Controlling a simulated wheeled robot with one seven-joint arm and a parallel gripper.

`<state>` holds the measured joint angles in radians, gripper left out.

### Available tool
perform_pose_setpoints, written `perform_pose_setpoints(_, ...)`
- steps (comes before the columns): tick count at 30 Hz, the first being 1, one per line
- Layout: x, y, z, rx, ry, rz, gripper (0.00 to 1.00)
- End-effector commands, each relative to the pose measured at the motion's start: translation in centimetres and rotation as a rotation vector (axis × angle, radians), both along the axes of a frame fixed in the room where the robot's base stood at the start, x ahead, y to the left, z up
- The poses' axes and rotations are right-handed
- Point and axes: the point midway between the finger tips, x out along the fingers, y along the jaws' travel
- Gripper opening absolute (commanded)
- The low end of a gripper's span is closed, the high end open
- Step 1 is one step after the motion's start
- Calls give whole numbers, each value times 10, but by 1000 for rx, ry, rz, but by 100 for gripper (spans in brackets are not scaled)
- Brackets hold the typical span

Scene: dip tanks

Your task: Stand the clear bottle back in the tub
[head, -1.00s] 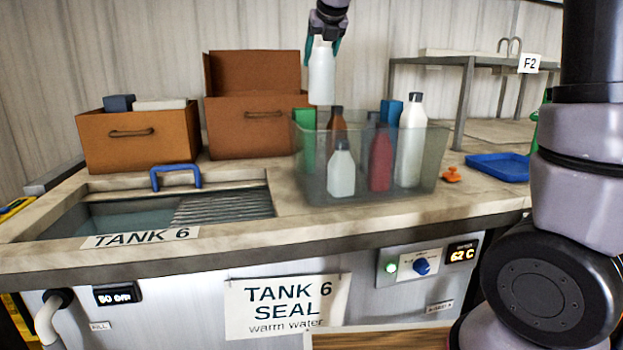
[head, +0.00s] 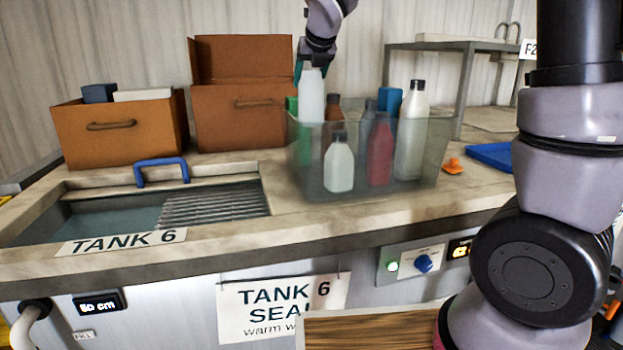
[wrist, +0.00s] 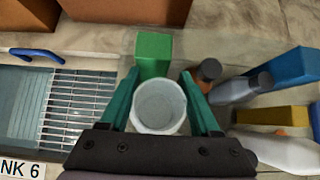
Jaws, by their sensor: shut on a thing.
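My gripper (head: 311,70) is shut on the pale, clear-looking bottle (head: 312,98), holding it upright by its upper part. The translucent grey tub (head: 444,150) stands on the counter. The bottle's lower end overlaps the tub's back left in the head view, around rim height; how deep it reaches is unclear. In the wrist view my gripper (wrist: 164,100) has a teal finger on each side of the round bottle (wrist: 160,104). A green box (wrist: 154,50) is close beside it, with a brown bottle (wrist: 208,70) and a grey bottle (wrist: 245,87) to the right.
The tub also holds a small white bottle (head: 339,166), a red bottle (head: 380,152), a tall white bottle (head: 410,135) and a blue box (head: 390,99). Left is the water tank with a metal rack (head: 213,204) and blue handle (head: 161,170). Brown boxes (head: 238,125) stand behind.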

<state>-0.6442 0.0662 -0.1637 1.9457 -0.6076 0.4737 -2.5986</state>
Motion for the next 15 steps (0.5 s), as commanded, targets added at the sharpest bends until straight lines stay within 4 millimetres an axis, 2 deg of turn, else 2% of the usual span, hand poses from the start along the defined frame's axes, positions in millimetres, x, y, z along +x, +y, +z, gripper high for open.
perform_pose_setpoints(1, 0, 0, -13, -4, 3, 1, 0)
perform_pose_setpoints(5, -1, 1, -38, -3, 2, 1, 0)
perform_pose_setpoints(15, -1, 2, -90, -3, 1, 4, 0)
